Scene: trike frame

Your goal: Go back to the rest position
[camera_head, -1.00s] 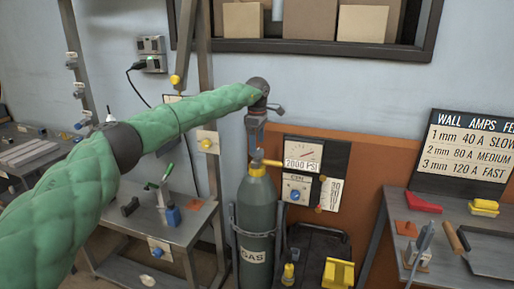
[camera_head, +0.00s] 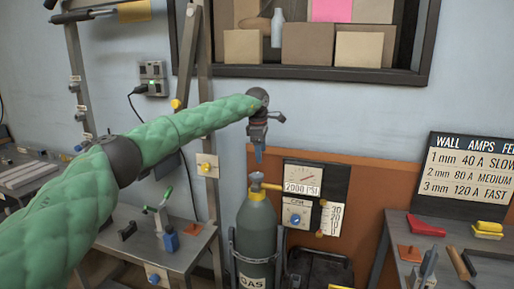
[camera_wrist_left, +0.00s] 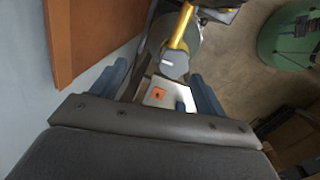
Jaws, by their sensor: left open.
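My left arm, in a green quilted sleeve, reaches in from the left of the head view. Its gripper (camera_head: 259,154) hangs fingers down just above the brass valve (camera_head: 257,185) of the grey gas cylinder (camera_head: 256,228). In the left wrist view the blue fingers (camera_wrist_left: 160,88) are apart with nothing held between them. The valve's yellow-brass part (camera_wrist_left: 180,28) shows beyond the fingers there, apart from them. My right gripper is not in view.
A gauge panel (camera_head: 310,195) stands right of the cylinder. A bench (camera_head: 447,258) with tools is at the right, and another bench (camera_head: 135,222) is at the left. A wall shelf (camera_head: 300,70) with boxes hangs above. Open air lies around the gripper.

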